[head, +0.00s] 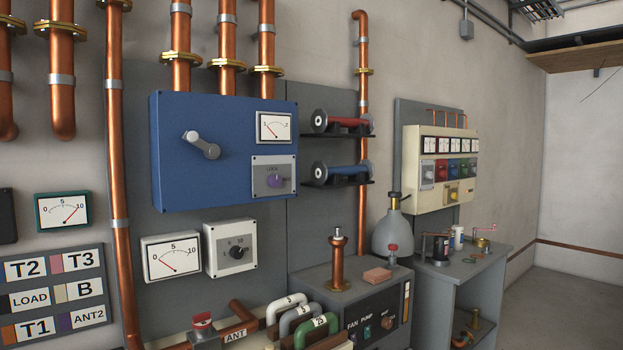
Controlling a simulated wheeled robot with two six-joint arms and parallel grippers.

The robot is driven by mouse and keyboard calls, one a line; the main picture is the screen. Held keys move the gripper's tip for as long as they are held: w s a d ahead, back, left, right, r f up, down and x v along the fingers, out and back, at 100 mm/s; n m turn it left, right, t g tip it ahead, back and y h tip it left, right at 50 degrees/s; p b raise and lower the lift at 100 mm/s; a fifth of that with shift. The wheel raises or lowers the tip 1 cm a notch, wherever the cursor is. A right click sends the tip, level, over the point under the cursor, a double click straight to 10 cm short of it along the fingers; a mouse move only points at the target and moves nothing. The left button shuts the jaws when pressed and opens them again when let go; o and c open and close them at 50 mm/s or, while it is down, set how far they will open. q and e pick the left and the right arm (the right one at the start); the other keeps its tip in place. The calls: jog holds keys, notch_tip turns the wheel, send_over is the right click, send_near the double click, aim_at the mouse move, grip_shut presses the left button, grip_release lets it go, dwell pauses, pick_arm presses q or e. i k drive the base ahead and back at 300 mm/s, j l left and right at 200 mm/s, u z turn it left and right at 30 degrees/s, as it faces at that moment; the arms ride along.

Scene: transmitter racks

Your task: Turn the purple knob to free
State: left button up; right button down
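The purple knob (275,181) sits on a light grey plate (259,190) at the lower right of the blue box (225,120) on the wall. The plate has small lettering above the knob that seems to read LOCK; its other marks are too small to read. The knob's pointer appears to face right, but I cannot be sure. A grey crank handle (207,148) is on the left of the same blue box. Neither of my grippers shows in the head view, and nothing touches the knob.
A meter (273,127) is above the knob's plate. Red (340,123) and blue (345,173) handled parts rest on shelves to the right. Below are a white dial box (230,247), a copper post (338,262) and several U-shaped links. Copper pipes run down the wall.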

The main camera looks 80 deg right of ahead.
aim_at(274, 180)
jog(key=z, duration=2.55)
jog(key=i+j+z, duration=0.1)
jog(key=z, duration=0.5)
